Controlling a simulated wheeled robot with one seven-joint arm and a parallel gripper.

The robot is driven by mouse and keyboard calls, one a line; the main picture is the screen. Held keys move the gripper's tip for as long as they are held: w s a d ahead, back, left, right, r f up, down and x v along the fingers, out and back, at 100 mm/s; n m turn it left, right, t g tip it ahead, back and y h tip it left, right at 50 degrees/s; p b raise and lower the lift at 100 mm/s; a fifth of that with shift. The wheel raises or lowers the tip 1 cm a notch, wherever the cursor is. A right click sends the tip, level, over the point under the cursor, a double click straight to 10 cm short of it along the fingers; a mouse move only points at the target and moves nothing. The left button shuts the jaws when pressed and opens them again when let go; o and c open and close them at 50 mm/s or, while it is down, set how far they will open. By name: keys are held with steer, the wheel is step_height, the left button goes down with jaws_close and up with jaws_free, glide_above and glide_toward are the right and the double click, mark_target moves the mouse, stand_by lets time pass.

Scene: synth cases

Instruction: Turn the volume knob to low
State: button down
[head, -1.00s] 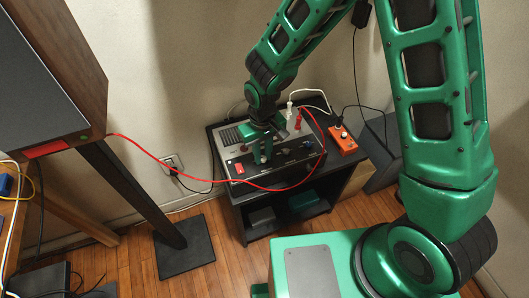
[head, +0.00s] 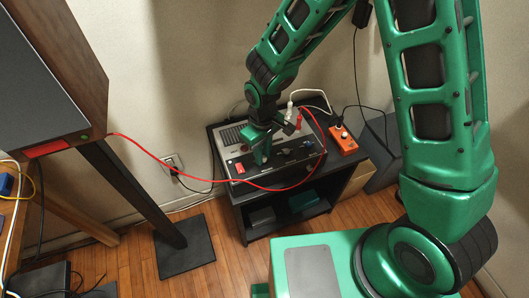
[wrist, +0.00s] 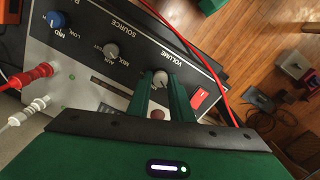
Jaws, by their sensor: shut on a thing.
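The volume knob (wrist: 160,78) is a small pale round knob on the amplifier's dark front panel (wrist: 122,30), beside the printed word VOLUME. My gripper (wrist: 161,80) has its two green fingers on either side of the knob and is shut on it. The fingers hide part of the knob's rim and the panel nearby, so I cannot read its setting. In the head view my gripper (head: 261,158) reaches down onto the amplifier (head: 229,137), and the knob is hidden there.
The source knob (wrist: 112,50) and a blue knob (wrist: 57,19) sit along the same panel. A red switch (wrist: 199,98) is close beside my fingers. A red cable (head: 160,162) crosses in front of the black stand (head: 228,188). An orange box (head: 343,139) stands at right.

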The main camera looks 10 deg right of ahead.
mark_target(264, 156)
steer(key=c, duration=1.6)
jaws_free()
steer(key=shift+w+d, duration=0.1)
steer(key=shift+d, duration=0.2)
steer(key=shift+a, duration=0.1)
step_height(264, 156, up, 11)
steer(key=shift+f, duration=0.15)
steer(key=s+d+r+m, duration=0.1)
steer(key=d+r+m, duration=0.15)
steer(key=d, duration=0.55)
steer(key=s+d+r+m+h, duration=0.15)
steer(key=d+r, duration=0.25)
steer(key=d, duration=0.4)
steer(key=s+d+r+m+y, duration=0.1)
steer(key=s+d+r+m, duration=0.2)
steer(key=d, duration=0.5)
steer(key=s+d+r+m, duration=0.1)
steer(key=s+d+m, duration=0.1)
steer(key=s+d, duration=0.2)
steer(key=s+d+r+m, duration=0.2)
steer(key=s+d+m, duration=0.1)
steer(key=s, duration=0.4)
steer(key=s+d+r+m, duration=0.2)
steer(key=s+d, duration=0.3)
steer(key=shift+s, duration=0.2)
